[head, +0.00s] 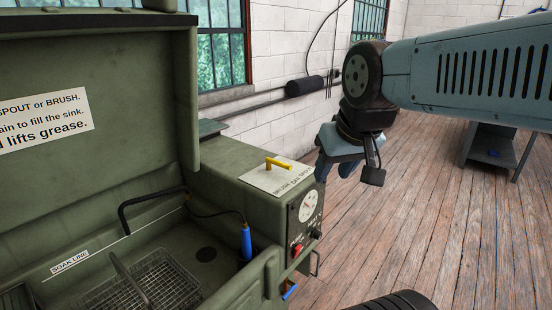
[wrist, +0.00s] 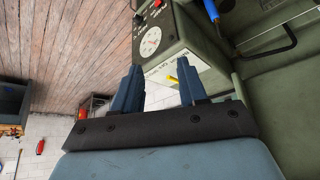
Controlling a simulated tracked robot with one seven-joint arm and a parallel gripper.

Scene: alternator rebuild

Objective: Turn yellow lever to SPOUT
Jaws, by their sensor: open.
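The yellow lever (head: 279,162) stands on a pale label plate (head: 262,181) on top of the green control box. In the head view its bar reaches to the right, toward the plate's far side. The plate's lettering includes BRUSH and SPOUT, but it is too small to tell which mark the lever points at. My gripper (head: 333,176) is open and empty, right of the lever and apart from it. In the wrist view the lever (wrist: 172,79) shows beyond and between the fingers of my gripper (wrist: 163,72), nearer the right finger.
The control box (head: 225,182) has a round gauge (head: 309,206) and a red switch (head: 297,249) on its front. Left of it are the sink with a wire basket (head: 130,285), a blue-handled brush (head: 246,242) and the raised lid (head: 90,100). Wooden floor (head: 420,230) lies open at right.

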